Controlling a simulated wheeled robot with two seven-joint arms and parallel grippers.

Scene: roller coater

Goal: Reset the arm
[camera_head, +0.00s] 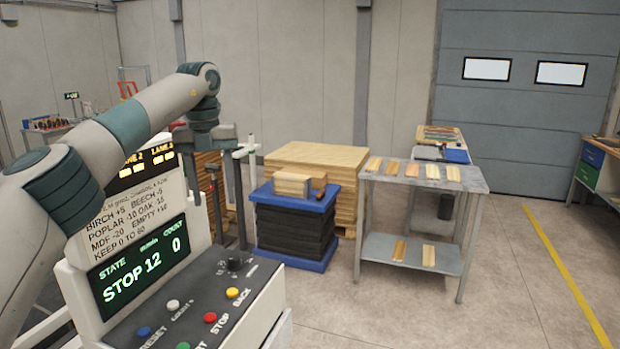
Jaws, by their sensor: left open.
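My left arm (140,112) comes in from the left. It is raised and bent over the control panel, and its wrist points down. My left gripper (212,152) hangs behind the panel's display, open, with nothing visible between its fingers. Its lower parts overlap with dark posts behind it, so the exact fingertips are hard to make out. My right gripper is not in view.
The control panel (210,308) has coloured buttons and a knob; its screen (138,268) reads STOP, 12, 0. A blue-based black stack (296,228) bears wood blocks. Boards are piled behind it. A grey table (402,174) holds several wood strips. Floor at right is clear.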

